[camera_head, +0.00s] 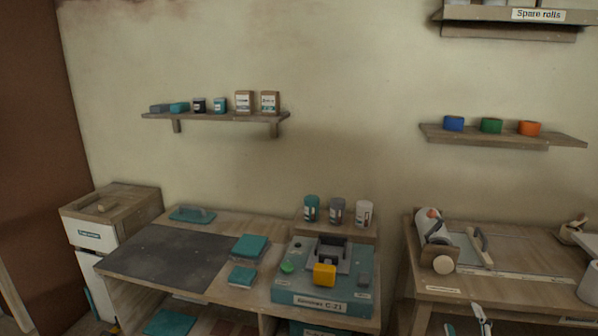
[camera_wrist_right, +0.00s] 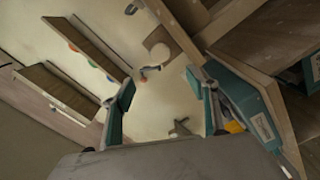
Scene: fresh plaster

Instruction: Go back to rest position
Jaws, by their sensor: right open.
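My right gripper (camera_head: 481,319) shows at the bottom edge of the head view, low in front of the right-hand workbench (camera_head: 440,282). Only its pale tips are seen there, and the rest is cut off. In the right wrist view my right gripper (camera_wrist_right: 163,100) has its two teal-padded fingers spread wide. Nothing is between them. My left gripper is not in view.
A teal machine (camera_head: 322,297) with a yellow block (camera_head: 324,274) stands on the left bench (camera_head: 215,216). A tape dispenser (camera_head: 433,232) stands on the right bench. Wall shelves (camera_head: 215,116) hang above. A gap separates the benches.

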